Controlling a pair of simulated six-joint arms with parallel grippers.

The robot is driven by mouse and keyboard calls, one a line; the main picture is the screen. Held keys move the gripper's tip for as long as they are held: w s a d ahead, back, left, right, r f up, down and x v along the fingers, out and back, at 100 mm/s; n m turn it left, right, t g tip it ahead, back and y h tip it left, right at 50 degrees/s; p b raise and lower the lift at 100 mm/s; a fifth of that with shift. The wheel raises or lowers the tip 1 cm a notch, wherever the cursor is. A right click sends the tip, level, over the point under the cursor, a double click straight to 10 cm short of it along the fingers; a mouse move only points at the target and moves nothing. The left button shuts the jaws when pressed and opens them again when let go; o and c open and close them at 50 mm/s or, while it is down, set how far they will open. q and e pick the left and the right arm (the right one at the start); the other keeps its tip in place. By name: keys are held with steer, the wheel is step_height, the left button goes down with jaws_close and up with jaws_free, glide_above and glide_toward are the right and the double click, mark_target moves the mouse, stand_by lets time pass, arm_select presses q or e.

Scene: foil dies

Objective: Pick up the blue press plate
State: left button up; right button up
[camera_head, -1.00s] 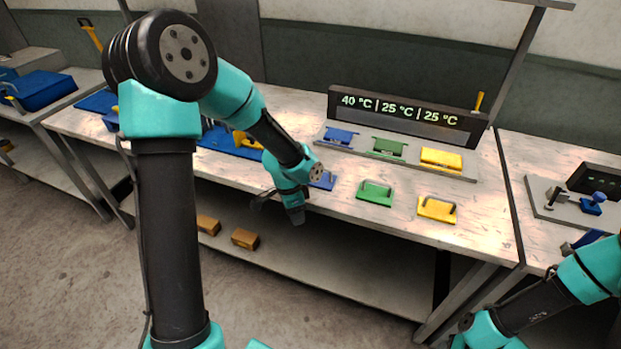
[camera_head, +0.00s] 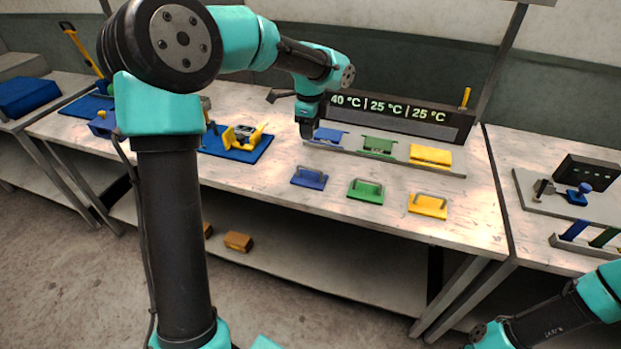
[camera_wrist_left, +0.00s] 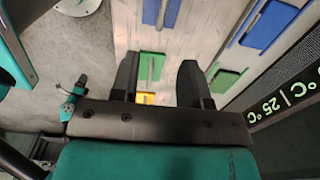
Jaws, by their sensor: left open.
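The blue press plate (camera_head: 309,177) lies flat near the table's front edge, its handle upward, leftmost of a row. The green plate (camera_head: 365,190) and yellow plate (camera_head: 427,205) lie to its right. My left gripper (camera_head: 306,130) is beyond the blue plate, above the table by the left end of the rear strip. In the left wrist view its fingers (camera_wrist_left: 157,80) are apart and empty. That view also shows the blue plate (camera_wrist_left: 172,12) at the top edge and the green plate (camera_wrist_left: 152,66) near the fingers. My right gripper is out of view.
A grey strip (camera_head: 398,164) carries blue (camera_head: 330,135), green (camera_head: 378,144) and yellow (camera_head: 430,154) blocks before a temperature display (camera_head: 395,115). A blue mat (camera_head: 222,153) with a yellow device (camera_head: 243,136) lies left. The tabletop around the front plates is clear.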

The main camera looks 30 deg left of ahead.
arm_select(q)
glide_above(310, 178)
steer(key=f, duration=1.2)
steer(key=shift+s+d, duration=0.15)
steer(key=shift+s, duration=0.15)
steer(key=shift+w+a+f, duration=0.1)
steer(key=shift+f, duration=1.25)
steer(key=shift+w+a+f, duration=0.1)
steer(key=shift+f, duration=1.2)
jaws_close()
steer(key=shift+r, duration=0.1)
